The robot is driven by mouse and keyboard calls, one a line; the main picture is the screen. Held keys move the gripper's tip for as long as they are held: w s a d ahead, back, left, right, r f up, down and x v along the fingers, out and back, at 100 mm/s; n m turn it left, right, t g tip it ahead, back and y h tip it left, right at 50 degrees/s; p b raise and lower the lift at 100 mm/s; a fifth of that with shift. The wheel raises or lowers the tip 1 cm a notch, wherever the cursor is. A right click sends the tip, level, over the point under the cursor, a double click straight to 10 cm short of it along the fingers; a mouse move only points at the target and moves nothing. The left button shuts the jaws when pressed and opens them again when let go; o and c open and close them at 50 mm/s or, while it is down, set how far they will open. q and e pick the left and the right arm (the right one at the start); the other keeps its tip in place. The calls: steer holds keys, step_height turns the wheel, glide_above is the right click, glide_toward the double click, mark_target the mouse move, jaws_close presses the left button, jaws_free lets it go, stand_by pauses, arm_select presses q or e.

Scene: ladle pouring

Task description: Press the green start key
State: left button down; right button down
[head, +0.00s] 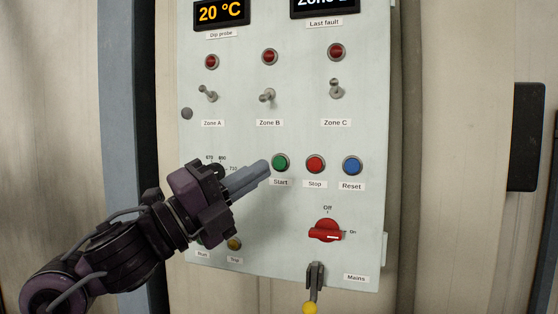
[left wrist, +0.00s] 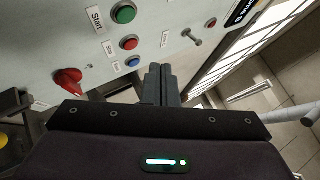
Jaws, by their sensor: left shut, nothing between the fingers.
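The green start key (head: 281,163) is a round button above the "Start" label on a pale control panel (head: 230,140). It also shows in the left wrist view (left wrist: 123,13), at the upper left. My left gripper (head: 266,169) is shut and empty, its fingers together and pointing right. In the head view its tips show just left of the green key; whether they touch it I cannot tell. In the left wrist view the fingers (left wrist: 160,75) show below and to the right of the key. My right gripper is in neither view.
The red stop button (head: 315,164) and blue reset button (head: 352,165) sit right of the green key. A red mains rotary switch (head: 326,231) is below. Toggle switches, including Zone B's (head: 267,96), and red lamps are above. A dark handle (head: 526,137) stands at the right.

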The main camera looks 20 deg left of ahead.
mark_target(280, 163)
arm_select(q)
steer(key=shift+w+d+p, duration=0.1)
steer(key=shift+w+p, duration=0.35)
steer(key=shift+w, duration=2.4)
steer(key=shift+w, duration=0.15)
steer(key=shift+w, duration=0.25)
steer(key=shift+w, duration=0.35)
stand_by(0.3)
stand_by(0.4)
steer(key=shift+s+b, duration=0.3)
steer(key=shift+s, duration=0.45)
